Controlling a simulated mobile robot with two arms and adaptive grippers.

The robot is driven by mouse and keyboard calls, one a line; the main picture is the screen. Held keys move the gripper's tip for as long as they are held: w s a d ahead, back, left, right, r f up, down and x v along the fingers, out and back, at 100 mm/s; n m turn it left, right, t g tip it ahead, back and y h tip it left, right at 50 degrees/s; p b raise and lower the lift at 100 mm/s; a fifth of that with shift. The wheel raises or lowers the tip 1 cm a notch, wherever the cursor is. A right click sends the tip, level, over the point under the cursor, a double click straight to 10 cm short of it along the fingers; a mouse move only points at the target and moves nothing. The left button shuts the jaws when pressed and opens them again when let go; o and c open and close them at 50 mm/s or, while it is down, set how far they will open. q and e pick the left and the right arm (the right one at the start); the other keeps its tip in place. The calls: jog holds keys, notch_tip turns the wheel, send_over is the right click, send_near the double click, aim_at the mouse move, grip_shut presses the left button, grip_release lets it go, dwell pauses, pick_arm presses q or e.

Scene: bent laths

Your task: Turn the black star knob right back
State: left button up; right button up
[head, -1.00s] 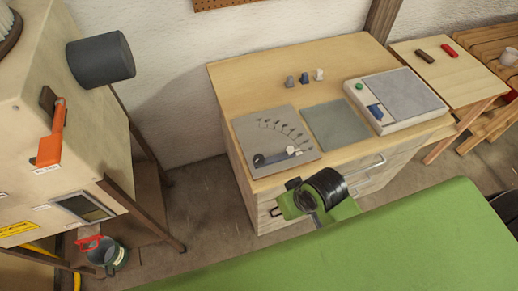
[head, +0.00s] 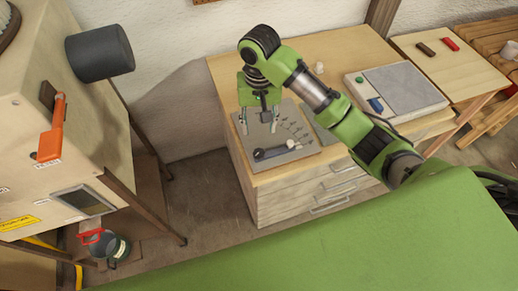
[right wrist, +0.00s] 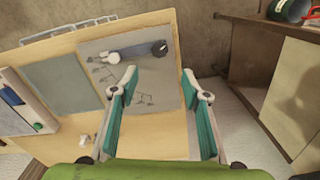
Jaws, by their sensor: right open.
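The black star knob (head: 259,154) sits at the near left corner of a grey plate (head: 306,152) on the wooden cabinet. A dark lever runs from it to a pale end piece (head: 290,144). A fan of small marks is drawn on the plate. The knob also shows in the right wrist view (right wrist: 159,48), beyond my fingertips. My right gripper (head: 259,127) is open and empty, pointing down above the plate's far left part. Its two teal-padded fingers (right wrist: 159,82) stand apart in the right wrist view, not touching the knob. My left gripper is not in view.
A white tray-like panel (head: 352,96) with a green button and a blue switch lies on the cabinet's right. A small pale piece (head: 319,68) stands at the back. A beige machine with an orange lever (head: 52,128) stands at left. Floor is free between.

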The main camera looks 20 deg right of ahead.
aim_at(259, 153)
notch_tip(259, 153, down, 12)
jog(key=shift+f+p, duration=0.1)
jog(key=shift+p, duration=0.8)
jog(key=shift+w+f, duration=0.1)
jog(key=shift+f, duration=0.6)
jog(key=c, duration=1.1)
